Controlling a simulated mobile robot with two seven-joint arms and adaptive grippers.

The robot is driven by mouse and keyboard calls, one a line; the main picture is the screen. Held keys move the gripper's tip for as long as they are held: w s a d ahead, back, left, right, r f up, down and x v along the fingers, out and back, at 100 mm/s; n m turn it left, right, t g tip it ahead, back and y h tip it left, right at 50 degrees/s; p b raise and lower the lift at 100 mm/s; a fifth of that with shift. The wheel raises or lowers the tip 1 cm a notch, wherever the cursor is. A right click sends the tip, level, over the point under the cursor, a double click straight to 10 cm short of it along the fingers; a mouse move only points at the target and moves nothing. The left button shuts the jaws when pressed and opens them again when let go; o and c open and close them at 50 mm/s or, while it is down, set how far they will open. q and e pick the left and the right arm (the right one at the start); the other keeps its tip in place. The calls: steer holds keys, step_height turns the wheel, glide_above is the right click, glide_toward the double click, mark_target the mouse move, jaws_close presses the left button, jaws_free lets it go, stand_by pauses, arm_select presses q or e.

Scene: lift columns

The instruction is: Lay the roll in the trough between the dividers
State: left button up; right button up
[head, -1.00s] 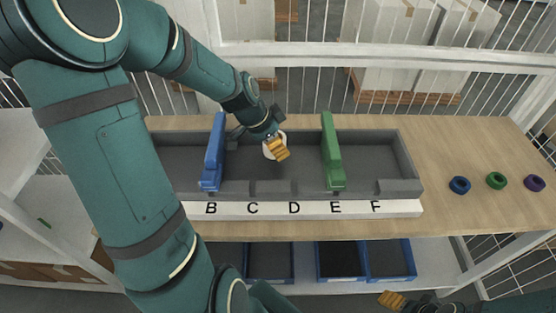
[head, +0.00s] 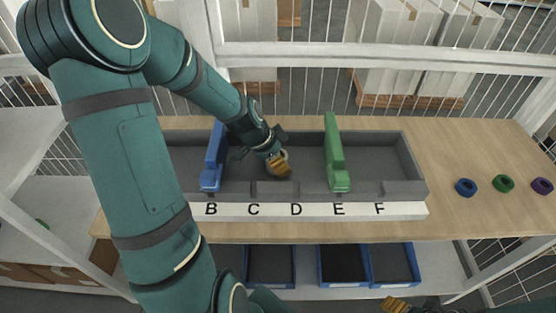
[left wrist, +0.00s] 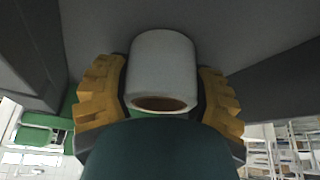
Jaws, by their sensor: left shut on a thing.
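My left gripper (head: 279,165) is in the grey trough (head: 378,160), between the blue divider (head: 213,160) on the left and the green divider (head: 336,155) on the right. It is shut on a white roll (left wrist: 163,65) with a brown core. In the left wrist view the roll sits between the yellow fingers of the gripper (left wrist: 163,95). In the head view the roll is mostly hidden behind the gripper. I cannot tell whether the roll touches the trough floor. My right gripper (head: 395,304) is at the bottom edge, only partly in view, away from the trough.
A white strip (head: 318,210) lettered B to F runs along the trough's front. Blue, green and purple rings (head: 503,184) lie on the wooden table (head: 455,150) at the right. Blue bins (head: 343,265) stand on a shelf below. A white rail fence stands behind.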

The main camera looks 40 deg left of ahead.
arm_select(q)
steer(key=o, duration=1.3)
steer(key=shift+o, duration=0.2)
steer(key=shift+r+p, duration=0.2)
steer(key=shift+p, duration=0.1)
steer(key=p+v, duration=0.2)
steer(key=v, duration=1)
